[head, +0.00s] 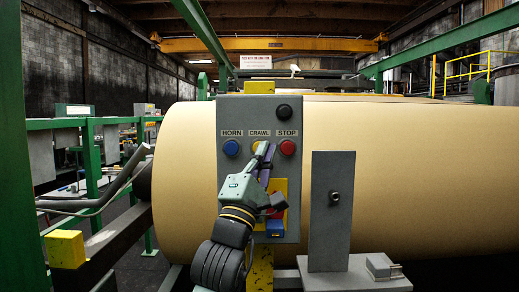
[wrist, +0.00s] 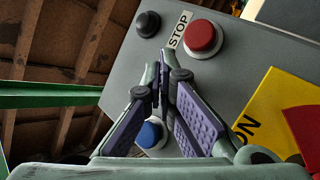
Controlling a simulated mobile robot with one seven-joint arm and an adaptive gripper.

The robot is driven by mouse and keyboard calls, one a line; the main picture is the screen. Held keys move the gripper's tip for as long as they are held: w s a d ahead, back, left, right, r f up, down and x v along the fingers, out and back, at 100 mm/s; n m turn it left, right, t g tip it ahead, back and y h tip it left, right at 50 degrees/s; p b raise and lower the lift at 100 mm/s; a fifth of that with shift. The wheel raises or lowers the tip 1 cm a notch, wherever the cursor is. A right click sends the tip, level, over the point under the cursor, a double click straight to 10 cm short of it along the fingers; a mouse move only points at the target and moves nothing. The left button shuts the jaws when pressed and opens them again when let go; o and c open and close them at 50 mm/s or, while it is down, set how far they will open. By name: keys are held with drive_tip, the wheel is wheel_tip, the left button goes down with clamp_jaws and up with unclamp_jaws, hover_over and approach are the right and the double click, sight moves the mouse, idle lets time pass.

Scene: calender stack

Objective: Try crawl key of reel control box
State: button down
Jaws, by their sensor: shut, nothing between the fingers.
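The reel control box (head: 231,178) is a grey upright panel in the middle of the head view. Its yellow crawl key (head: 256,146) sits between the blue horn button (head: 231,148) and the red stop button (head: 287,147), partly covered by my fingers. My gripper (head: 265,146) is shut and empty, its tips at the crawl key. In the wrist view my gripper (wrist: 163,72) points at the panel between the red button (wrist: 201,37) and the blue button (wrist: 151,133). The crawl key is hidden there behind the fingers. I cannot tell whether the tips touch it.
A black knob (head: 283,111) sits above the stop button. A yellow plate with a red part (wrist: 268,112) lies lower on the panel. A grey upright plate (head: 331,225) stands right of the box. The big cream roll (head: 425,165) fills the space behind.

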drive_tip(key=shift+w, duration=0.25)
drive_tip(key=shift+s, duration=0.1)
idle(0.4)
drive_tip(key=shift+s, duration=0.85)
drive_tip(key=s+p, duration=0.1)
drive_tip(key=s, duration=0.4)
idle(0.4)
